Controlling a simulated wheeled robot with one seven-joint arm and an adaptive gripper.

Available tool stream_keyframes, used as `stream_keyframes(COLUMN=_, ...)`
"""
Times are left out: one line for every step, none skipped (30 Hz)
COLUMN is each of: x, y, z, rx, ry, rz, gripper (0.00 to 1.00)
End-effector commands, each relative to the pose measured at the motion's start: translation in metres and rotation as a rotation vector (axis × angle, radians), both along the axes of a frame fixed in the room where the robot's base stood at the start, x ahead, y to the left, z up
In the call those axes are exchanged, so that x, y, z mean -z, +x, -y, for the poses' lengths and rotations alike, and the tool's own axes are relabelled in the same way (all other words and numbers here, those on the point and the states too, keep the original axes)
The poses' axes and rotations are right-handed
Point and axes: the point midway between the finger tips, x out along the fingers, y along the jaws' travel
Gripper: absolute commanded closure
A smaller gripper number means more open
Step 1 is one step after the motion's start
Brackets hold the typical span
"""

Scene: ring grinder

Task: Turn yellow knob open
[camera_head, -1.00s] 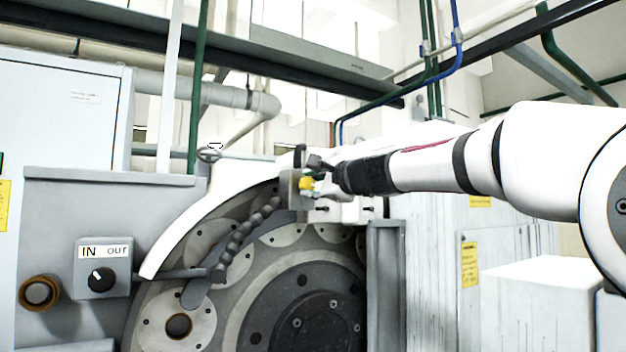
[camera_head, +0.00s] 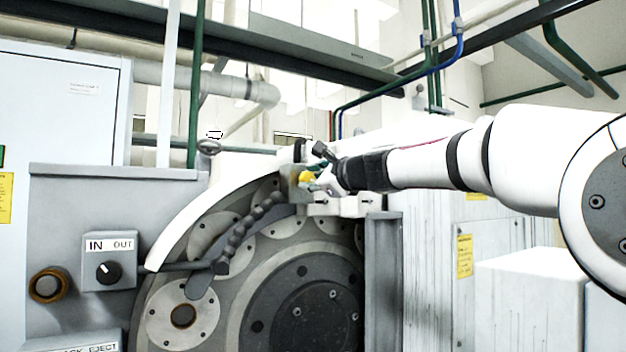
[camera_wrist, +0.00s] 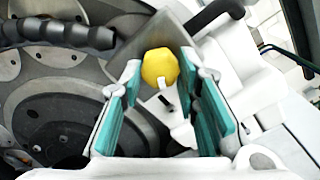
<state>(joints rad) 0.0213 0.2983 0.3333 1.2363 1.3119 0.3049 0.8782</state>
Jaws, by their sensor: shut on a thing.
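The yellow knob (camera_head: 305,178) sits on a grey block at the top of the round grinder housing. In the wrist view the knob (camera_wrist: 160,67) is a rounded, faceted yellow piece with a small pale tab at its lower edge. My gripper (camera_wrist: 164,82) reaches in from the right in the head view, with its teal-padded fingers on either side of the knob. It is shut on the knob. The exact finger contact is hard to see. In the head view my gripper (camera_head: 318,181) partly covers the block.
A dark segmented hose (camera_head: 245,232) curves left of the knob over the grinder's round face (camera_head: 300,305). A grey IN/OUT switch box (camera_head: 108,262) is at the left. A dark rod (camera_wrist: 214,16) lies close to the right finger. White blocks sit under my gripper.

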Motion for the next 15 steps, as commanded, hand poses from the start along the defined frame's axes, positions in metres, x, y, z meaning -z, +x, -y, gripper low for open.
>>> stream_keyframes(x=0.0016, y=0.0006, z=0.0002, rx=0.0, ry=-0.002, rz=-0.002, gripper=0.99)
stream_keyframes(x=0.0017, y=0.0006, z=0.0002, rx=0.0, ry=-0.002, rz=-0.002, gripper=0.99)
stream_keyframes(x=0.0017, y=0.0006, z=0.0002, rx=0.0, ry=-0.002, rz=-0.002, gripper=0.99)
stream_keyframes(x=0.0017, y=0.0006, z=0.0002, rx=0.0, ry=-0.002, rz=-0.002, gripper=0.64)
stream_keyframes(x=0.0017, y=0.0006, z=0.0002, rx=0.0, ry=-0.002, rz=-0.002, gripper=0.57)
stream_keyframes(x=0.0017, y=0.0006, z=0.0002, rx=0.0, ry=-0.002, rz=-0.002, gripper=0.51)
stream_keyframes(x=0.0016, y=0.0006, z=0.0002, rx=0.0, ry=-0.002, rz=-0.002, gripper=0.51)
stream_keyframes(x=0.0014, y=0.0005, z=0.0002, rx=-0.001, ry=-0.002, rz=-0.001, gripper=0.51)
stream_keyframes(x=0.0012, y=0.0005, z=0.0001, rx=0.0, ry=-0.002, rz=-0.001, gripper=0.51)
stream_keyframes(x=0.0011, y=0.0005, z=0.0001, rx=0.0, ry=-0.002, rz=-0.001, gripper=0.51)
stream_keyframes(x=0.001, y=0.0003, z=0.0001, rx=0.0, ry=-0.002, rz=-0.001, gripper=0.51)
stream_keyframes(x=0.0008, y=0.0003, z=0.0001, rx=0.0, ry=-0.002, rz=-0.001, gripper=0.51)
stream_keyframes(x=0.0008, y=0.0003, z=0.0001, rx=0.0, ry=-0.002, rz=-0.001, gripper=0.51)
stream_keyframes(x=0.0007, y=0.0002, z=0.0001, rx=0.0, ry=-0.002, rz=-0.001, gripper=0.51)
stream_keyframes(x=0.0005, y=-0.0002, z=0.0005, rx=0.0, ry=-0.002, rz=-0.001, gripper=0.51)
